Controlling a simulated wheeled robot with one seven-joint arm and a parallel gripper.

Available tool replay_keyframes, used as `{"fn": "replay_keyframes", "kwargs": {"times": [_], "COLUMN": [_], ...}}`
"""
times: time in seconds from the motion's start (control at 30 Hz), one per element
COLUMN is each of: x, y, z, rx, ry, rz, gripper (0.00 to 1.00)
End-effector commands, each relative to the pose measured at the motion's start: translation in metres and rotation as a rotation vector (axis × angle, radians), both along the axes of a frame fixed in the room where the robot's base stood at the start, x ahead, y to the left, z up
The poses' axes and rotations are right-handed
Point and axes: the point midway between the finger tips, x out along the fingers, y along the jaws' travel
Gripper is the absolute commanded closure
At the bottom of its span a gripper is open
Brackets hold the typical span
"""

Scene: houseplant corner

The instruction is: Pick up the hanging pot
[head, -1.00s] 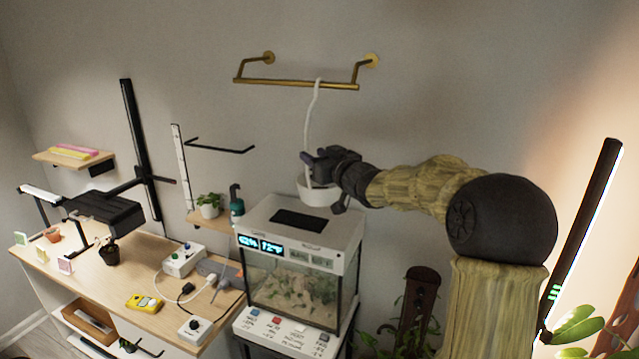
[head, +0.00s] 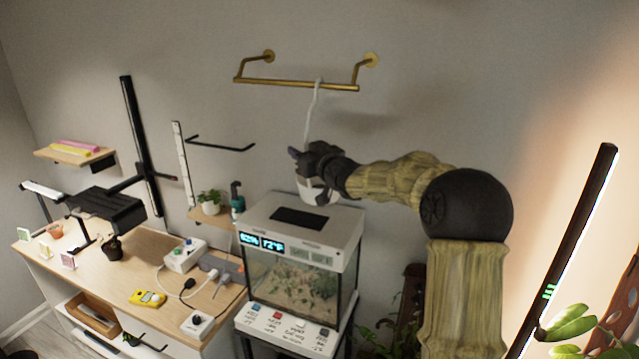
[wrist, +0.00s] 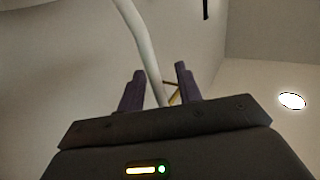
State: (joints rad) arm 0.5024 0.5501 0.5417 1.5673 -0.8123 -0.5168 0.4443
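The hanging pot (head: 313,196) is small and white. It hangs by a long white hanger (head: 311,108) from the brass wall bar (head: 290,83), above the glass tank. My gripper (head: 298,153) is at the lower part of the hanger, just above the pot, and hides part of its rim. In the wrist view, my gripper (wrist: 160,82) has its two dark purple fingers apart. The white hanger (wrist: 145,45) passes between them, with gaps on both sides.
The glass tank (head: 298,283) with its white lid stands below the pot. A small shelf with a potted plant (head: 210,202) and a green bottle (head: 237,200) is to the left. A wooden desk (head: 143,268) holds power strips and a lamp.

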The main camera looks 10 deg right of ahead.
Motion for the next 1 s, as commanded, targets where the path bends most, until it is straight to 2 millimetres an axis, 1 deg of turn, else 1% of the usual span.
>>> {"fn": "replay_keyframes", "kwargs": {"times": [0.13,0.17,0.3,0.33,0.77,0.87,1.0], "x": [0.0,0.0,0.0,0.0,0.0,0.0,0.0], "y": [0.0,0.0,0.0,0.0,0.0,0.0,0.0], "z": [0.0,0.0,0.0,0.0,0.003,0.01,0.03], "rx": [0.0,0.0,0.0,0.0,0.0,0.0,-0.002], "ry": [0.0,0.0,0.0,0.0,-0.002,-0.004,-0.006], "rz": [0.0,0.0,0.0,0.0,0.001,0.001,-0.001], "gripper": [0.65,0.67,0.95,1.0,1.0,1.0,1.0]}}
